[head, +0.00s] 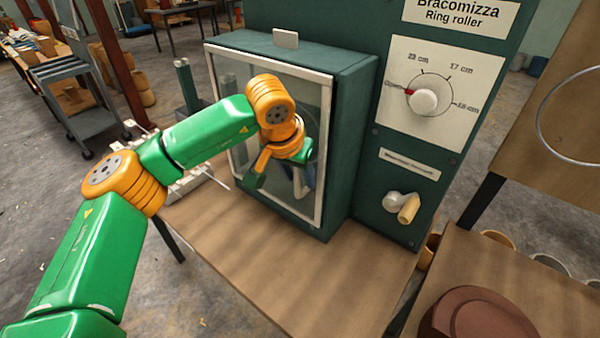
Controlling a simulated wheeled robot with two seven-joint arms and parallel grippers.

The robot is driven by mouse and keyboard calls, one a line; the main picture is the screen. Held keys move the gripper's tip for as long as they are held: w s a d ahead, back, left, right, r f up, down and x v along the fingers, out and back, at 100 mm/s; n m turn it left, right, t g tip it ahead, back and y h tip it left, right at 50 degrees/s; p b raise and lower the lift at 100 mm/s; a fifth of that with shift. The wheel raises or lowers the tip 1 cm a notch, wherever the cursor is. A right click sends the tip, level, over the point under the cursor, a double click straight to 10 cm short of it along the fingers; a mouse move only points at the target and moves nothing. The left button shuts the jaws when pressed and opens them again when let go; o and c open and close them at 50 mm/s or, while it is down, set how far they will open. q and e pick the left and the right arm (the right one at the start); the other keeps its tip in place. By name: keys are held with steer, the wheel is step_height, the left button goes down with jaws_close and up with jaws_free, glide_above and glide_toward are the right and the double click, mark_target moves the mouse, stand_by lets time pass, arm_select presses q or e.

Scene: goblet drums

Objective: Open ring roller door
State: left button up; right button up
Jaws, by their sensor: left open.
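The ring roller (360,150) is a dark green machine with a box-shaped housing on its left side. Its door (325,140) is a clear panel in a pale metal frame, across the front of the housing, and looks closed. A pale tab (286,38) stands up at the top of the housing. My left arm reaches in from the left, and my left gripper (297,183) is in front of the door's middle. It is open, but its fingers are partly hidden by my wrist; I cannot tell whether it touches the panel. My right gripper is out of view.
A dial (425,102) and a crank with a wooden handle (409,208) are on the machine's front panel. The wooden table top (300,270) below the door is clear. A brown round object (480,315) is at lower right. A grey cart (75,90) stands at left.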

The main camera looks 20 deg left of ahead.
arm_select(q)
steer(key=shift+w+d+f, duration=0.1)
steer(key=shift+w+f, duration=0.25)
steer(key=shift+f, duration=0.3)
jaws_close()
steer(key=shift+r, duration=0.1)
stand_by(0.9)
